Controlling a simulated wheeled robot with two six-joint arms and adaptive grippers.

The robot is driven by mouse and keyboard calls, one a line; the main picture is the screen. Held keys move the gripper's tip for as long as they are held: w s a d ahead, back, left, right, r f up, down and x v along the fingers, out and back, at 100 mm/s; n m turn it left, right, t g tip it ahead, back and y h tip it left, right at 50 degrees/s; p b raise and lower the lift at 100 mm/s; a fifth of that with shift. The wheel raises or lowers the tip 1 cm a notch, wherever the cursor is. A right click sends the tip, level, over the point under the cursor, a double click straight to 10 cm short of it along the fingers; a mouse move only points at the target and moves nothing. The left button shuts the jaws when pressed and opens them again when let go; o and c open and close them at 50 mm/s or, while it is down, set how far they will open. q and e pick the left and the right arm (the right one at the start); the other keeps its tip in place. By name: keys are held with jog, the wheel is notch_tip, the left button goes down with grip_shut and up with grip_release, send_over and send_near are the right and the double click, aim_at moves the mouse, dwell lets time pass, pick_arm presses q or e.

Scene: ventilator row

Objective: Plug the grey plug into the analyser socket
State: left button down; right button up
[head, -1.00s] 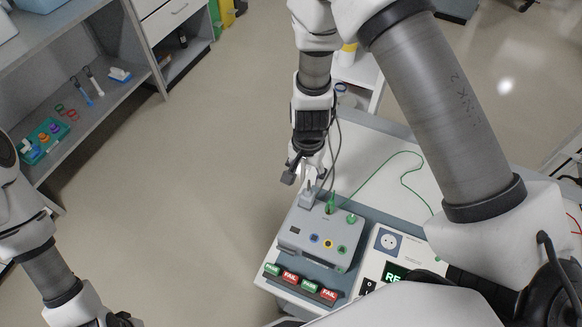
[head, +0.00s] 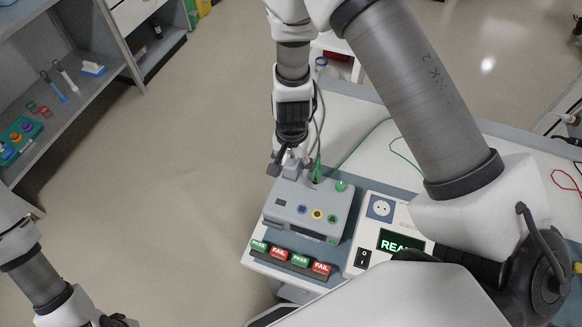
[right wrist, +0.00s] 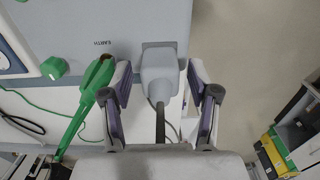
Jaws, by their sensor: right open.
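The grey plug (right wrist: 160,75) sits at the edge of a grey box (head: 305,208), at a dark square recess, with its cable trailing away. My right gripper (right wrist: 160,85) is open around the plug, one finger on each side, with narrow gaps visible. In the head view my right gripper (head: 288,164) is at the box's far edge and largely hides the plug. The analyser socket (head: 382,208), a round white socket in a blue square, is on the white analyser (head: 396,222) right of the box and is empty. My left gripper (head: 115,320) is cut off at the bottom left.
A green clip (right wrist: 98,80) with a green lead is close beside my right gripper's left finger. A green knob (right wrist: 54,68) is on the box. PASS and FAIL blocks (head: 290,257) line the front. A shelf unit (head: 60,110) stands left; the floor between is clear.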

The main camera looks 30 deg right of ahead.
aim_at(291, 158)
jog(key=shift+w+f, duration=0.1)
jog(key=shift+w, duration=0.05)
grip_shut()
jog(key=shift+r, duration=0.3)
jog(key=shift+r+p, duration=2.45)
jog(key=shift+p, duration=0.15)
jog(key=shift+f, duration=0.1)
